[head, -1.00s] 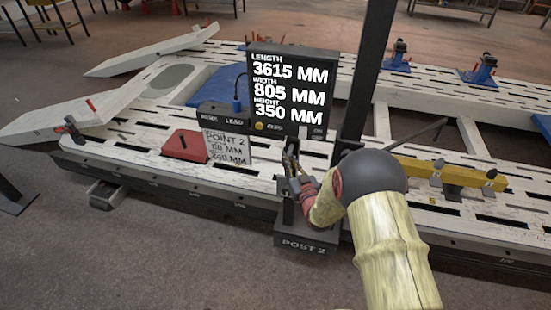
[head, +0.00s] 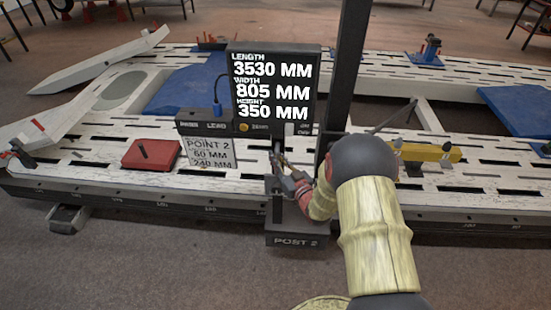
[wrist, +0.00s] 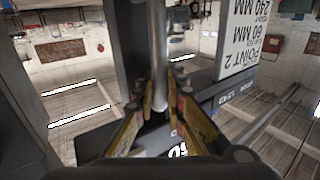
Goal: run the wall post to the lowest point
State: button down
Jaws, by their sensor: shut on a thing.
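The wall post is a dark upright column (head: 346,75) on a base marked POST 2 (head: 291,241), at the near edge of the bench. Its screen (head: 272,88) reads length 3530 mm, width 805 mm, height 350 mm. A card (head: 211,153) below it reads POINT 2, with 60 mm and 240 mm. My gripper (head: 284,172) is at the post's front, below the screen. In the wrist view my gripper (wrist: 160,100) is shut on a grey upright bar (wrist: 158,50) of the post.
The pale slotted bench (head: 100,180) runs behind the post. A red block (head: 152,154) lies left of the card, and a yellow beam (head: 432,153) lies right of my arm. A blue sheet (head: 195,92) lies behind the screen. The floor (head: 140,265) in front is mostly clear.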

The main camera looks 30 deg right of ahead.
jog(key=c, duration=2)
grip_release()
jog(key=shift+o, duration=0.8)
jog(key=s, duration=1.2)
jog(key=shift+a, duration=0.3)
jog(key=shift+f, duration=0.1)
